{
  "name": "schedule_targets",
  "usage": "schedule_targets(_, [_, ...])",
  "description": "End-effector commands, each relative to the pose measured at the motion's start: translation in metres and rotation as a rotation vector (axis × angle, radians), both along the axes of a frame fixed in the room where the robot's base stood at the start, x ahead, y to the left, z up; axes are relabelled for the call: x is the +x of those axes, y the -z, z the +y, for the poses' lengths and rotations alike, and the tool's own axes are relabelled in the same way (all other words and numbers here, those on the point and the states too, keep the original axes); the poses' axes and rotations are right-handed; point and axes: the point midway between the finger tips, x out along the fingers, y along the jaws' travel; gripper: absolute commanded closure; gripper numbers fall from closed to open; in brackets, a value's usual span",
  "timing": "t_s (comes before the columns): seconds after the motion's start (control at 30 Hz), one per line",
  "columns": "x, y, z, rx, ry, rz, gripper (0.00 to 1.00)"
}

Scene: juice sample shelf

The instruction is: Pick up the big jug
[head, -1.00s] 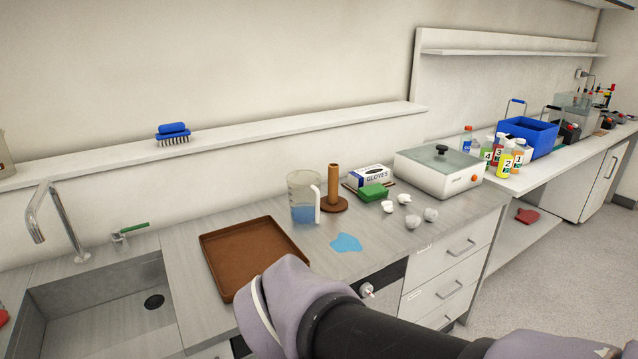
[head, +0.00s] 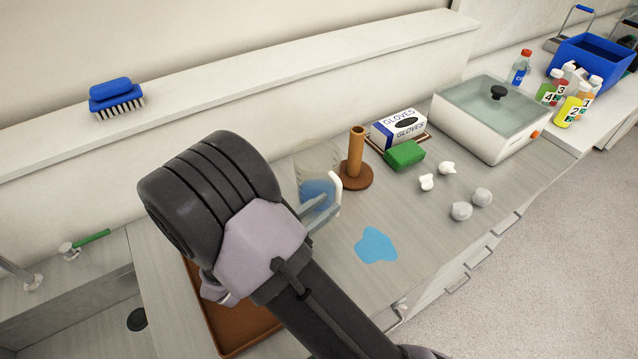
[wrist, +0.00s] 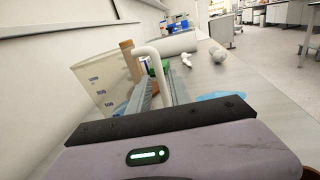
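The big jug is a clear measuring jug (head: 316,165) with blue liquid and a white handle. It stands upright on the counter and is partly hidden behind my arm in the head view. In the wrist view the jug (wrist: 95,82) is at left, with its scale marks showing and its handle (wrist: 158,68) toward me. My gripper (head: 328,204) is at the handle side of the jug. In the wrist view its two grey fingers (wrist: 158,88) are apart, with the handle seen between them. I cannot tell whether either finger touches it.
A brown paper-roll holder (head: 356,165) stands close beside the jug. A green sponge (head: 404,155), a glove box (head: 398,128) and crumpled white lumps (head: 461,211) lie to the right. A blue puddle (head: 376,246) is in front. A brown tray (head: 240,328) lies under my arm.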

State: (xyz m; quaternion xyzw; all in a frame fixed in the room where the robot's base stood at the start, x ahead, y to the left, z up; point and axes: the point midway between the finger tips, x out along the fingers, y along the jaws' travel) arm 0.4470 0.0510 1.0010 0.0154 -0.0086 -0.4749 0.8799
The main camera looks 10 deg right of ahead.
Motion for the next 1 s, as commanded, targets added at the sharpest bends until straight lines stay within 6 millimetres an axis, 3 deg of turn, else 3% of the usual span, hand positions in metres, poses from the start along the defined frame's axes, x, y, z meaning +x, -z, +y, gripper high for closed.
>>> schedule_targets(0.43, [0.039,0.008,-0.062,0.002,0.004,0.000,0.76])
schedule_targets(0.67, [0.043,0.005,-0.066,0.001,0.000,0.001,0.76])
schedule_targets(0.83, [0.043,0.005,-0.066,0.001,0.001,0.001,1.00])
schedule_targets(1.0, [0.042,0.005,-0.066,0.001,0.001,0.001,1.00])
